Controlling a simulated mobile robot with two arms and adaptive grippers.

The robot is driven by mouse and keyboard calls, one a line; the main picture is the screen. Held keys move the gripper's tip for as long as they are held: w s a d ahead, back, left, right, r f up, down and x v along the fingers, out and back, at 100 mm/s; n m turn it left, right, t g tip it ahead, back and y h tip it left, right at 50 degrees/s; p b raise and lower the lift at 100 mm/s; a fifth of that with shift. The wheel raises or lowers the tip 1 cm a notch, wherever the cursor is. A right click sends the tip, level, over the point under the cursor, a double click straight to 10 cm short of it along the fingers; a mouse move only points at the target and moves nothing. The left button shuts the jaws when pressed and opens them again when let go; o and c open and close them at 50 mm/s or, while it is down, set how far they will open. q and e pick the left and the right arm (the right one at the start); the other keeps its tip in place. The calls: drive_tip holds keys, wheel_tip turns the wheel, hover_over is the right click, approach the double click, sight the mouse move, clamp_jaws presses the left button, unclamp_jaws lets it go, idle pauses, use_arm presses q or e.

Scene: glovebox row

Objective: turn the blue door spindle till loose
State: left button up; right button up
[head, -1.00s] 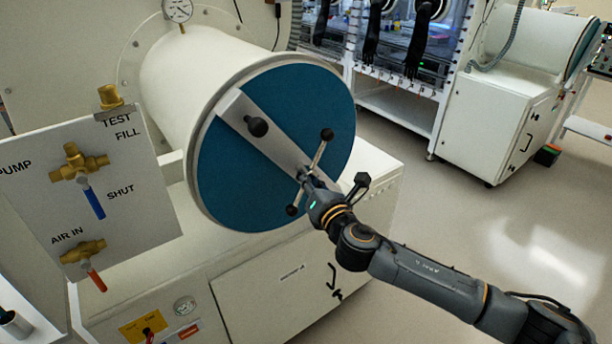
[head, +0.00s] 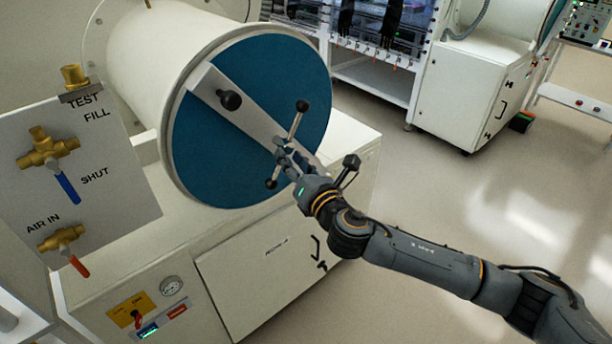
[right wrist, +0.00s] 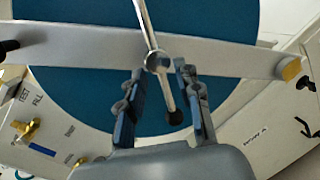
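The blue round door (head: 205,150) closes the end of a cream cylinder, with a grey bar (head: 245,115) slanting across it. The spindle's T-handle (head: 293,124) has black ball ends and sits on the bar's lower right part. My right gripper (head: 287,158) is at the spindle hub. In the right wrist view its fingers (right wrist: 162,82) stand apart, one on each side of the handle's rod (right wrist: 167,92), with gaps visible beside the rod. The handle (right wrist: 144,20) crosses the bar (right wrist: 90,45) there. My left gripper is not in view.
A valve panel (head: 110,175) with brass valves and blue and red levers stands at the left. A black knob (head: 230,100) is on the bar's upper end. A cream cabinet (head: 255,285) lies below the door. The floor (head: 450,205) at the right is clear.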

drive_tip(key=v, duration=0.8)
drive_tip(key=shift+d, duration=0.2)
drive_tip(key=shift+s, duration=0.1)
